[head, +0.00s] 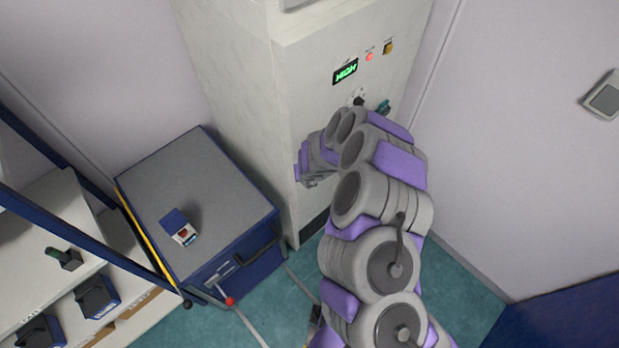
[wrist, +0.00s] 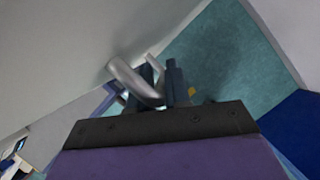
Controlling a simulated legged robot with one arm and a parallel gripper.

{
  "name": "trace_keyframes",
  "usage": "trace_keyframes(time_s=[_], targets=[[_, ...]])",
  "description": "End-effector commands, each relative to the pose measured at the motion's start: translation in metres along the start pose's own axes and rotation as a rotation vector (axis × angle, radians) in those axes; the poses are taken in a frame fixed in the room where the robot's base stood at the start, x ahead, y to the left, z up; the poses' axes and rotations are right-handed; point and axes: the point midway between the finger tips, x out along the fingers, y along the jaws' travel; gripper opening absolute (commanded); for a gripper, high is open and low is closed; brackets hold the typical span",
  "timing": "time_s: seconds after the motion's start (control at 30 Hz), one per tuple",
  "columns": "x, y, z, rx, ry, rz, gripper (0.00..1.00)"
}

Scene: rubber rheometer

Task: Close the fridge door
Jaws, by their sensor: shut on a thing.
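A tall off-white cabinet (head: 232,88) stands in the corner, and its front panel (head: 310,100) carries a green-lit display. I take it to be the fridge, but I cannot tell from the head view how far its door is open. In the wrist view a curved silver handle (wrist: 130,82) sticks out from a pale grey panel (wrist: 75,55). My gripper (wrist: 164,82) has its dark fingers shut on this handle, one on each side. In the head view my arm covers the middle of the cabinet front and hides the handle and the grip.
A blue chest with a grey lid (head: 190,190) stands left of the cabinet, a small box (head: 179,228) on it. A shelf rack with blue posts (head: 90,245) is at far left. Teal floor (head: 450,275) is clear at right, before a dark blue surface (head: 565,310).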

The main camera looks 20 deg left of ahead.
Motion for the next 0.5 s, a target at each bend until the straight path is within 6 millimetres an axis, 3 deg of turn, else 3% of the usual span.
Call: trace_keyframes(time_s=[0.23,0.5], targets=[[0.0005,0.0048,-0.0021,-0.012,0.002,0.006,0.37],[0.0009,0.0073,-0.0044,-0.014,0.007,0.008,0.38]])
